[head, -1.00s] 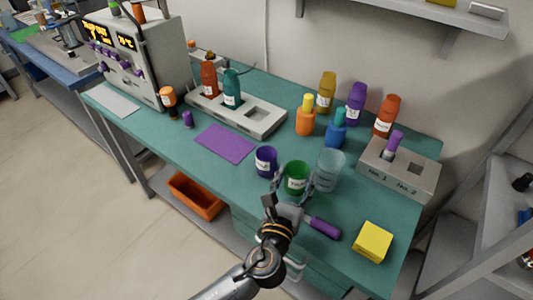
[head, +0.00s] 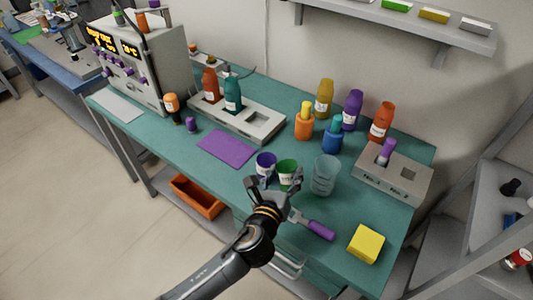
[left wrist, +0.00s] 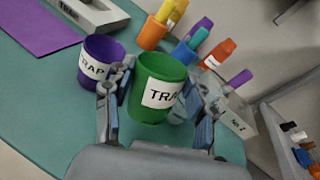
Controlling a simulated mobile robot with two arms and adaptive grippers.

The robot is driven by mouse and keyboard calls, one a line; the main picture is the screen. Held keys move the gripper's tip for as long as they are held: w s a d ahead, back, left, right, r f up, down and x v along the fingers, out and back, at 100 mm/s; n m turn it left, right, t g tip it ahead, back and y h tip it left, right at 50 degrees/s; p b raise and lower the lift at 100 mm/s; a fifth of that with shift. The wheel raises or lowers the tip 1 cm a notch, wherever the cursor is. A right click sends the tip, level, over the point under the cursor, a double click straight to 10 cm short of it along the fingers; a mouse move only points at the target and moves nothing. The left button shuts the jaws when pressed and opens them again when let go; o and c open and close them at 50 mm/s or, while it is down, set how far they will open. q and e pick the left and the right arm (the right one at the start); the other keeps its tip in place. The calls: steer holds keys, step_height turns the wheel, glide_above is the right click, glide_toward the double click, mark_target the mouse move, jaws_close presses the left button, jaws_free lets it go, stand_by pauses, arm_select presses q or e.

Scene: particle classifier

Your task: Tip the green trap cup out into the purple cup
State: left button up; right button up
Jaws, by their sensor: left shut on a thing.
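The green trap cup (head: 287,171) is between the fingers of my left gripper (head: 277,183), which is shut on it. In the left wrist view the green cup (left wrist: 158,88), labelled TRAP, looks roughly upright, with a finger on each side of my gripper (left wrist: 155,105). Its contents are not visible. The purple cup (head: 265,161) stands upright on the table just left of the green cup. It also shows in the left wrist view (left wrist: 100,58), with my left finger between the two cups. My right gripper is not in view.
A clear beaker (head: 324,176) stands close to the right of the green cup. A purple-handled tool (head: 319,229) and a yellow block (head: 366,244) lie at the front right. Blue (head: 333,137) and orange (head: 304,124) containers stand behind. A flat purple mat (head: 226,147) lies left.

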arm_select(q)
steer(key=shift+w+a+r+n+g+p, duration=0.6)
steer(key=shift+w+n+p, duration=0.15)
steer(key=shift+p, duration=0.35)
steer(key=shift+w+a+r+n+g+h+p, duration=0.35)
steer(key=shift+w+a+n+g+p, duration=0.3)
steer(key=shift+p, duration=0.3)
steer(key=shift+w+n+g+p, duration=0.25)
steer(key=shift+n+g+p, duration=0.1)
steer(key=shift+n+p, duration=0.05)
steer(key=shift+w+a+r+n+g+h+p, duration=0.15)
steer(key=shift+a+r+n+g+h+p, duration=0.05)
steer(key=shift+r+n+g+h+p, duration=0.25)
steer(key=shift+w+a+r+n+g+h, duration=0.15)
steer(key=shift+w+r+n+g, duration=0.05)
steer(key=shift+n+g, duration=0.35)
steer(key=shift+w+a+r+n+g+h, duration=0.1)
steer(key=shift+w+r+n+g+h, duration=0.1)
steer(key=shift+n+g, duration=0.25)
stand_by(0.4)
steer(key=shift+w+a+r+n+g+h, duration=0.15)
steer(key=shift+w+a+n+g+h, duration=0.2)
steer(key=shift+w+a+n+g, duration=0.15)
stand_by(0.8)
steer(key=shift+w+a+r+n+g+h, duration=0.1)
steer(key=shift+w+a+n+g+h, duration=0.1)
steer(key=shift+n+g+h, duration=0.2)
stand_by(0.9)
